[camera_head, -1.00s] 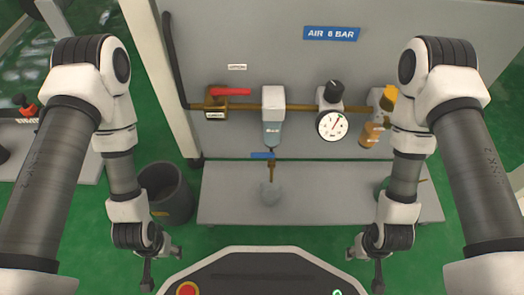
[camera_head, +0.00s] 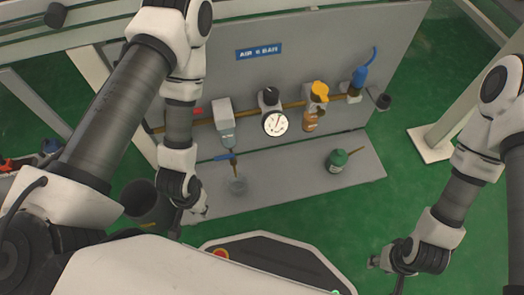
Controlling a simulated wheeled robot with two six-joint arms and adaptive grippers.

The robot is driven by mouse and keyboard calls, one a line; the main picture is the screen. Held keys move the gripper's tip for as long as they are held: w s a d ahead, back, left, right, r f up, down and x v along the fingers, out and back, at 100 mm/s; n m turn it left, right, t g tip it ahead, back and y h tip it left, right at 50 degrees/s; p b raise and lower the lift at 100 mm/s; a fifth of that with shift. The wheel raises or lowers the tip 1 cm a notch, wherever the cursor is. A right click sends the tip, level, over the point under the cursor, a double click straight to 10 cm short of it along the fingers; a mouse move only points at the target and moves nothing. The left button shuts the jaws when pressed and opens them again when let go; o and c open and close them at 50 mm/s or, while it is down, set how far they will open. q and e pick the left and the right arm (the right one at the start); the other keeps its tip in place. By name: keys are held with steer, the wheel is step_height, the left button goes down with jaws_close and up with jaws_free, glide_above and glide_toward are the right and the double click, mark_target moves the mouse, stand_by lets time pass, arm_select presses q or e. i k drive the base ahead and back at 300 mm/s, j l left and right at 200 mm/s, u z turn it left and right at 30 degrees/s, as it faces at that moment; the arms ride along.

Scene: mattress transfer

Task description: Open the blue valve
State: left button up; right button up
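A blue valve handle (camera_head: 361,74) stands at the right end of the brass pipe on the grey panel. It is tilted up and to the right. A smaller blue lever (camera_head: 227,157) sits on the drain line below the grey filter unit. My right gripper (camera_head: 385,275) is at the lower right, well below and apart from the blue valve. Its fingers are spread and empty. My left gripper (camera_head: 188,220) is at the lower left, below the panel, near the small lever but apart from it. Its fingers look spread.
A round gauge (camera_head: 275,124) and a yellow-handled valve (camera_head: 319,91) sit left of the blue valve. A green bottle (camera_head: 337,161) stands on the grey shelf (camera_head: 290,175). A dark bin (camera_head: 142,200) is at the left. A white post base (camera_head: 430,144) stands at the right.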

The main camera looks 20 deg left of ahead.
mark_target(231, 156)
steer(key=k+j+z, duration=0.25)
steer(key=z, duration=0.15)
steer(key=k+j+z, duration=0.4)
steer(key=k+z, duration=0.2)
steer(key=z, duration=0.2)
steer(key=k+j, duration=0.2)
steer(key=k, duration=0.3)
